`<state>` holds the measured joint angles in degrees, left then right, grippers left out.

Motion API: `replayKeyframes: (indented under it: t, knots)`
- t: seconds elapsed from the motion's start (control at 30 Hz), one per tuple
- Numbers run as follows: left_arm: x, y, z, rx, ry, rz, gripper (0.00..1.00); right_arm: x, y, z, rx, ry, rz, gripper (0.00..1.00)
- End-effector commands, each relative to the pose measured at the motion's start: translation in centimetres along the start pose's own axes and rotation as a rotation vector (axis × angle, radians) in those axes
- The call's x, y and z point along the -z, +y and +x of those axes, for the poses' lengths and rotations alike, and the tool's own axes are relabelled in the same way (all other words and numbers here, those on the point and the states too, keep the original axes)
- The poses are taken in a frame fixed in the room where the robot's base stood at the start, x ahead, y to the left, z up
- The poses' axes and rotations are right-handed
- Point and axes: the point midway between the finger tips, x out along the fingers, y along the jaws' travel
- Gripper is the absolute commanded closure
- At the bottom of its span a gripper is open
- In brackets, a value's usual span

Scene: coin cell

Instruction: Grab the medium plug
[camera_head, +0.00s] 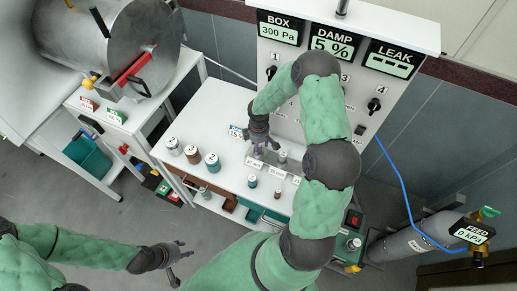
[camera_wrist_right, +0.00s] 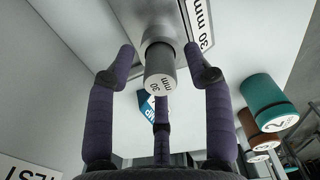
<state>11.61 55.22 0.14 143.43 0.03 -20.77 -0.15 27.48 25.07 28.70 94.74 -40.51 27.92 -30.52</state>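A grey plug (camera_wrist_right: 160,70) marked 30 mm stands in the wrist view, beside a 30 mm label (camera_wrist_right: 200,22). My right gripper (camera_head: 262,147) is over the white table; its fingers (camera_wrist_right: 160,85) are spread around this plug, with gaps visible at the sides. Another grey plug (camera_head: 282,156) stands just right of the gripper. A small teal piece (camera_head: 252,181) and a smaller brown piece (camera_head: 278,194) stand nearer the front edge. Which piece is the medium plug I cannot tell for sure. My left gripper (camera_head: 178,258) is open and empty, low at the left.
Numbered white, brown and teal cylinders (camera_head: 211,162) stand left on the table (camera_head: 225,125). A panel (camera_head: 330,75) with BOX, DAMP and LEAK displays rises behind. A steel chamber (camera_head: 120,50) is at upper left, a gas bottle (camera_head: 400,243) at lower right.

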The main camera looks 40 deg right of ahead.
Motion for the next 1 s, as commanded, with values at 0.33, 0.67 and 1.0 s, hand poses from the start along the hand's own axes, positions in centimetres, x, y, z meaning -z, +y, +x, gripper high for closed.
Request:
replayKeyframes:
  t: [0.33, 0.67, 1.0]
  knots:
    - [0.0, 0.0, 0.0, 0.0, 0.0, 0.0, 0.6, 0.0, 0.0, 0.0, 0.0, 0.0, 0.0, 1.0]
    - [0.0, 0.0, 0.0, 0.0, 0.0, 0.0, 0.6, 0.0, 0.1, -0.7, -0.003, 0.001, -0.001, 1.0]
    - [0.0, 0.1, -0.1, 0.0, 0.0, 0.0, 0.6, 0.0, -1.1, -4.6, -0.002, 0.001, -0.002, 1.0]
